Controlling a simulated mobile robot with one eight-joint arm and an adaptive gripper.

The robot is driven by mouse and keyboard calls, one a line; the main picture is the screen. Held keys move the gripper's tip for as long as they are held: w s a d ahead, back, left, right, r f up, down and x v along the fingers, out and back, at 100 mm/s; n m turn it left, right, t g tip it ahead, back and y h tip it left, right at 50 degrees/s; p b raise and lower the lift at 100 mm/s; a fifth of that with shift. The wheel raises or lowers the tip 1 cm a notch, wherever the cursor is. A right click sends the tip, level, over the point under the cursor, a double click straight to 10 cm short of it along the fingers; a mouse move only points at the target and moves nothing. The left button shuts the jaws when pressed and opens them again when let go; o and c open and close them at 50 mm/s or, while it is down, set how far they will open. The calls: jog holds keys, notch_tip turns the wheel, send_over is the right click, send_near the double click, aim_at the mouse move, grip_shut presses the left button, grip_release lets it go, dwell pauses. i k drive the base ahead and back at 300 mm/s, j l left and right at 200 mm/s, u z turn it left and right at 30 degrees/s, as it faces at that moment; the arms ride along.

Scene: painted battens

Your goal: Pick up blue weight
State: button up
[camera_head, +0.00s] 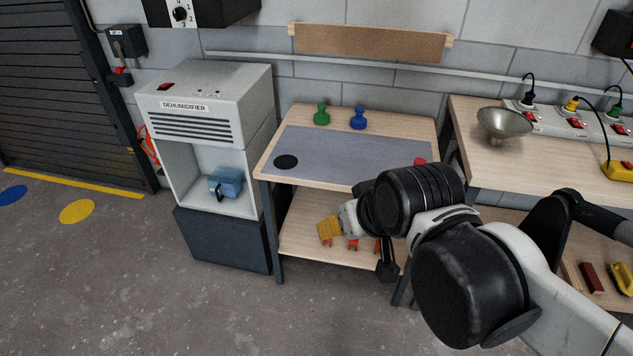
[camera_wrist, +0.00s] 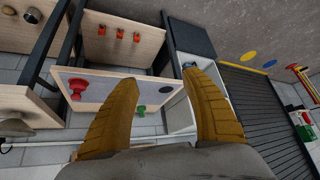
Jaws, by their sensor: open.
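The blue weight (camera_head: 358,119), a knobbed piece on a wider base, stands upright at the back of the small wooden table (camera_head: 265,166). A green weight (camera_head: 321,115) stands just left of it and also shows in the wrist view (camera_wrist: 141,111). A red weight (camera_wrist: 77,87) is on the same table; in the head view my arm mostly hides it. My gripper (camera_head: 328,231) is low, in front of the table and well away from the blue weight. Its yellow fingers (camera_wrist: 156,78) are spread with nothing between them. I cannot make out the blue weight in the wrist view.
A grey mat (camera_head: 330,153) with a black disc (camera_head: 286,162) covers the tabletop's front. Orange-red pieces (camera_wrist: 120,33) are on the lower shelf. A dehumidifier cabinet (camera_head: 205,105) stands left; a bench with a metal bowl (camera_head: 504,124) stands right. Floor at front left is clear.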

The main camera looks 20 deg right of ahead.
aim_at(359, 121)
jog(key=i+j+z, duration=0.15)
jog(key=i+z, duration=0.2)
jog(key=i+j+z, duration=0.35)
jog(key=i, duration=0.15)
jog(key=i+j+z, duration=0.35)
jog(key=l, duration=0.1)
